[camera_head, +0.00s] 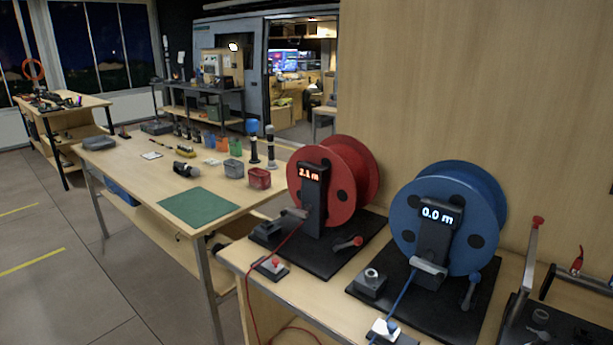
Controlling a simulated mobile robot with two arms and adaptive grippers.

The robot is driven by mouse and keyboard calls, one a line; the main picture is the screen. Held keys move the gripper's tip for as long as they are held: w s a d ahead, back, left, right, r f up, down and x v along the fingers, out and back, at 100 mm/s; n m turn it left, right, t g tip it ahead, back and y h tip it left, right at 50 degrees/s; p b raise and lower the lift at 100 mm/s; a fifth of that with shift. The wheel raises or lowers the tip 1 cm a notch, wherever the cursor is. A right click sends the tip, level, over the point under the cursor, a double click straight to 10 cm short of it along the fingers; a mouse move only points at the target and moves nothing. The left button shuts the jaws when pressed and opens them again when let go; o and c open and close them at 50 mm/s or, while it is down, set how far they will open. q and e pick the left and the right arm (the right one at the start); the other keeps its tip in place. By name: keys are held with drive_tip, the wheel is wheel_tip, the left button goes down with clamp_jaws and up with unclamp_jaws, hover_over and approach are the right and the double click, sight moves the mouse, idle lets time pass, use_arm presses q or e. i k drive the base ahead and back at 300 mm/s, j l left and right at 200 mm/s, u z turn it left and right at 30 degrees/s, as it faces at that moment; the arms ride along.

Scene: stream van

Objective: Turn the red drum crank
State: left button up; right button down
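The red drum (352,180) stands upright on a black base plate (337,262) on the near bench. The display on its dark post (313,190) seems to read 2.1 m. A red cable (284,242) runs from the post down past a small block with a red plug (271,266) and over the bench's front edge. Neither of my grippers is in view.
A blue drum (450,215) with its own crank (470,291) stands close on the right, its display reading 0.0 m. A tall lever with a red top (534,245) is farther right. A workbench with a green mat (198,206), bins and tools is at left. Open floor lies left.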

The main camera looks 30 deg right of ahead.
sight(304, 212)
drive_tip(key=z, duration=0.5)
drive_tip(key=i+j+z, duration=0.25)
drive_tip(key=z, duration=0.15)
drive_tip(key=i+j+z, duration=0.25)
drive_tip(key=z, duration=0.15)
drive_tip(key=i+j+z, duration=0.15)
drive_tip(key=j+z, duration=0.7)
drive_tip(key=i+j, duration=0.05)
